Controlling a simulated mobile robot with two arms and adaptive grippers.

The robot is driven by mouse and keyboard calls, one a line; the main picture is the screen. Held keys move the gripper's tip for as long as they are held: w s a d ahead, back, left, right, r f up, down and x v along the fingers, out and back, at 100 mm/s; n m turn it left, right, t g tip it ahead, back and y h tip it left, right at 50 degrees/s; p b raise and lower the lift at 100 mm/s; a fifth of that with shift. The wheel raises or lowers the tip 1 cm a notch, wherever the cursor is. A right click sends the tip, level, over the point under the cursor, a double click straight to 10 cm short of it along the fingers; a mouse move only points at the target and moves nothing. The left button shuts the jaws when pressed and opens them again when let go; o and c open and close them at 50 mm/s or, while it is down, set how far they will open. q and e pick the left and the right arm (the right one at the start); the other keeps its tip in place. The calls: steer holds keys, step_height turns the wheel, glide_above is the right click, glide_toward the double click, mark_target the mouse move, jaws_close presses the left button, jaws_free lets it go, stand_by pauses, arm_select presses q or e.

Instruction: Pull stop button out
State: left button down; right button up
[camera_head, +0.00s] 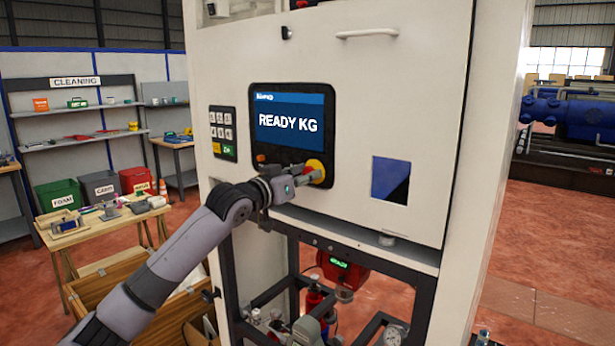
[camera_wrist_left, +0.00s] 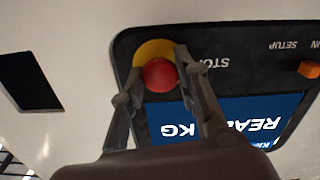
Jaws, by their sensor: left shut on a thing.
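The stop button (camera_wrist_left: 159,75) is a round red knob on a yellow disc, set in the black control panel of the white machine. In the head view the stop button (camera_head: 314,167) is at the panel's lower right, partly hidden by my gripper. My left gripper (camera_head: 308,175) reaches in from the left. In the left wrist view the two fingers of my left gripper (camera_wrist_left: 157,78) are on either side of the red knob, shut on it. The screen (camera_head: 290,124) above it reads READY KG.
A keypad (camera_head: 222,133) is left of the panel, and an orange switch (camera_wrist_left: 308,69) is on the panel. A square opening (camera_head: 390,179) is to the right. A dark frame with a red device (camera_head: 343,272) is below. A wooden table (camera_head: 100,222) stands at left.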

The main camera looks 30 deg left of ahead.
arm_select(q)
steer(key=shift+f, duration=0.15)
steer(key=c, duration=1.6)
jaws_free()
steer(key=o, duration=0.3)
steer(key=shift+s, duration=0.2)
steer(key=shift+o, duration=0.6)
steer(key=s+a, duration=0.1)
steer(key=s, duration=1)
steer(key=shift+s, duration=0.4)
